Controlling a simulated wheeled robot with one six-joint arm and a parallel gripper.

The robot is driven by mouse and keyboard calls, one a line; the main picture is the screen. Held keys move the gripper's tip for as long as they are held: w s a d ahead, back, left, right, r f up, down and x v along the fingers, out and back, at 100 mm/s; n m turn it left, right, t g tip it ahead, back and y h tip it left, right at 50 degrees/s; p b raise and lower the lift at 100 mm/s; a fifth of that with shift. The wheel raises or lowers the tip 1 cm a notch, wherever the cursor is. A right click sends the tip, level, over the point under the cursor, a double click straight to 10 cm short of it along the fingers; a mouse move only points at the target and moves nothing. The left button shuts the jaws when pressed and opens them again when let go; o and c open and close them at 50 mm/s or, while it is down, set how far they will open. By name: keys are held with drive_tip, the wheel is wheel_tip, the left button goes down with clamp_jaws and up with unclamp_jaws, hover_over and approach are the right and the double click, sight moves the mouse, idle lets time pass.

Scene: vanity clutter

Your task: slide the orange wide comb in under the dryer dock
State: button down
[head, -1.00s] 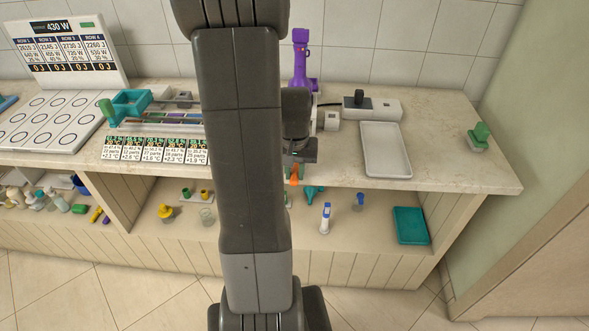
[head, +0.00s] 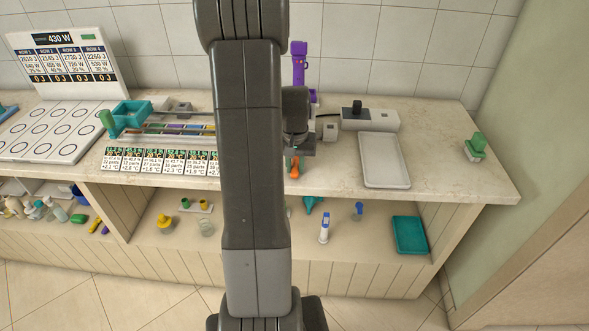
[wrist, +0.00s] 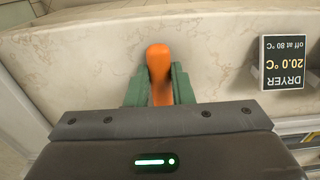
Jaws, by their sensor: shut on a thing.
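The orange wide comb (head: 294,168) is between the fingers of my gripper (head: 292,160) near the front edge of the counter. In the wrist view the green fingers of my gripper (wrist: 158,92) are shut on the comb (wrist: 158,65), and its rounded orange end sticks out past them. The rest of the comb is hidden. A purple dryer (head: 299,65) stands upright at the back, behind my arm. The dryer dock is mostly hidden by my arm in the head view. A black card reading DRYER (wrist: 284,62) shows in the wrist view.
A white tray (head: 404,182) lies right of my gripper. A white box with a black knob (head: 385,119) stands behind it. A row of printed cards (head: 130,161) and a teal holder (head: 131,113) are to the left. The shelf below holds small bottles and a teal tray (head: 409,248).

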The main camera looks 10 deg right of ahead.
drive_tip(key=shift+w+d+p, duration=0.25)
drive_tip(key=shift+w+d, duration=0.1)
drive_tip(key=shift+w, duration=0.85)
drive_tip(key=shift+w+d+p, duration=0.25)
drive_tip(key=shift+w+d, duration=0.05)
drive_tip(key=shift+w, duration=0.95)
drive_tip(key=shift+w+d+p, duration=0.25)
drive_tip(key=shift+w+d, duration=0.1)
drive_tip(key=shift+w, duration=0.85)
drive_tip(key=c, duration=1.2)
unclamp_jaws()
drive_tip(key=r, duration=1.3)
drive_tip(key=shift+s+r+b, duration=0.25)
drive_tip(key=shift+r+b, duration=0.1)
